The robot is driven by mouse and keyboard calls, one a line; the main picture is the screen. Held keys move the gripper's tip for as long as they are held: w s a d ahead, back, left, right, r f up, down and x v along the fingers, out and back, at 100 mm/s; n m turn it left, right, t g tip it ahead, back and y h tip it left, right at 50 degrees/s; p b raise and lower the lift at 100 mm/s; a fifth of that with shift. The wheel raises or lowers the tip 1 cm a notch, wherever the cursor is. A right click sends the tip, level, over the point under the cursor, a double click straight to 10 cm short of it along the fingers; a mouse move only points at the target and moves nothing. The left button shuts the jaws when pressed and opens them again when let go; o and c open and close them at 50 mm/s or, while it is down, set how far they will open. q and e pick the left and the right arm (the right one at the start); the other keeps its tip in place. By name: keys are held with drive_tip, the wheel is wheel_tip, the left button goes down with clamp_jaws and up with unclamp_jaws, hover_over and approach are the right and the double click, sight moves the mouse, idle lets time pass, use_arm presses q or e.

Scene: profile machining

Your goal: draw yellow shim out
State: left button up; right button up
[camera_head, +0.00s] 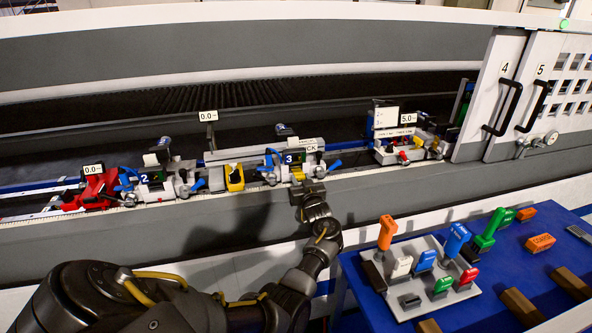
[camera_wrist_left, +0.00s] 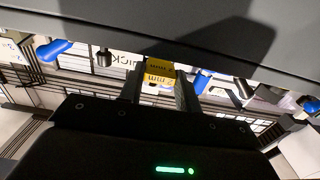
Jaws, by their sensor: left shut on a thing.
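The yellow shim (camera_wrist_left: 159,69), marked "2 mm", shows in the left wrist view between the two fingers of my left gripper (camera_wrist_left: 159,88). The fingers are shut on it. In the head view my left gripper (camera_head: 304,184) is at the front of the unit labelled 3 (camera_head: 290,158) on the machine bed. A bit of yellow (camera_head: 297,174) shows there just above the gripper. I cannot tell how deep the shim sits in the unit. My right gripper is not in view.
Unit 2 (camera_head: 146,178) and a red clamp (camera_head: 94,190) stand to the left, and another unit (camera_head: 408,146) to the right. A yellow-fronted block (camera_head: 234,177) is beside unit 3. A blue table (camera_head: 536,277) with coloured tools is at the right front.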

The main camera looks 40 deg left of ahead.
use_arm(q)
drive_tip(key=shift+s+d+p, duration=0.35)
drive_tip(key=shift+d+p, duration=0.1)
drive_tip(key=shift+p, duration=0.05)
idle(0.4)
drive_tip(key=shift+p+v, duration=0.75)
drive_tip(key=shift+v, duration=0.1)
drive_tip(key=shift+p+v, duration=0.6)
drive_tip(key=shift+v, duration=0.55)
